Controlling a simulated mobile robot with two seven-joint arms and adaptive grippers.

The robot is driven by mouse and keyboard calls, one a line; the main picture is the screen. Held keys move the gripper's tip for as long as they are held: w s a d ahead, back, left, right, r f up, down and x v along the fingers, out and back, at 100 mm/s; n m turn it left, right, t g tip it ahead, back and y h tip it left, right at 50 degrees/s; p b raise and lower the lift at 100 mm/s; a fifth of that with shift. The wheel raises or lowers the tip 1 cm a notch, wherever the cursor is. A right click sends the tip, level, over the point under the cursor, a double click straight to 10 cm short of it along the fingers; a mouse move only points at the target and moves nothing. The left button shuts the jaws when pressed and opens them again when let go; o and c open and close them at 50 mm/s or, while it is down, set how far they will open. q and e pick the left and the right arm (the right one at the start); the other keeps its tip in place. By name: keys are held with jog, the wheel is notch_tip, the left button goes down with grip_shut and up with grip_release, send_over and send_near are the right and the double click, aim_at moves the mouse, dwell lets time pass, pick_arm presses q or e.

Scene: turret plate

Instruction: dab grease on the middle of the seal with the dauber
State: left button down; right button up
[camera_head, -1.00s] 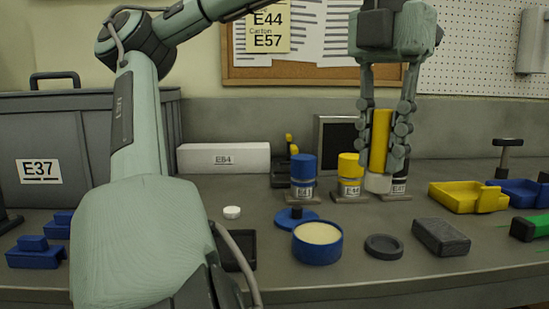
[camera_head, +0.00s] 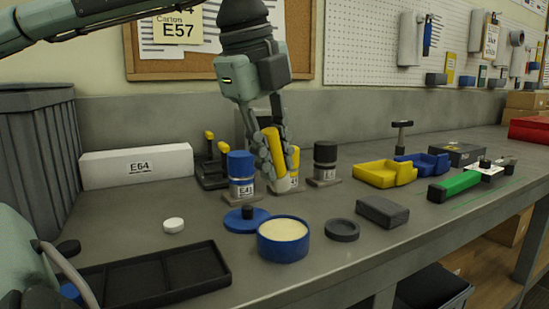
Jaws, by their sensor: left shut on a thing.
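My left gripper (camera_head: 272,165) is shut on the dauber (camera_head: 271,145), which has a yellow handle and a pale tip at its lower end. The dauber leans, with its top to the left, in front of the yellow-topped bottle and above the bench. An open blue tin (camera_head: 283,250) of cream-coloured grease stands in front of and below the gripper, apart from the dauber's tip. A dark round ring (camera_head: 342,230), which looks like the seal, lies flat to the right of the tin. My right gripper is out of view.
Blue-topped (camera_head: 241,175) and black-topped (camera_head: 325,163) bottles flank the gripper. A blue lid (camera_head: 262,225), white disc (camera_head: 173,225), grey block (camera_head: 382,211) and black tray (camera_head: 150,276) lie on the bench. Yellow (camera_head: 385,175) and blue trays are farther right.

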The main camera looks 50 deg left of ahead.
aim_at(277, 192)
pick_arm(q)
jog(key=shift+w+f+n, duration=0.3)
jog(key=shift+n, duration=0.3)
jog(key=shift+f, duration=1.6)
jog(key=shift+f+b, duration=0.85)
jog(key=shift+f, duration=0.35)
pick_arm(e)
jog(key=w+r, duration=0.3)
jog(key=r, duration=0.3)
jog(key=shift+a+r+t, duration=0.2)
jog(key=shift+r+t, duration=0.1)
pick_arm(q)
jog(key=shift+f+b, duration=0.6)
jog(key=shift+b, duration=0.25)
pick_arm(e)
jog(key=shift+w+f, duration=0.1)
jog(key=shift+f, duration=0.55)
pick_arm(q)
jog(key=shift+s+f+b, duration=0.1)
jog(key=shift+b, duration=0.25)
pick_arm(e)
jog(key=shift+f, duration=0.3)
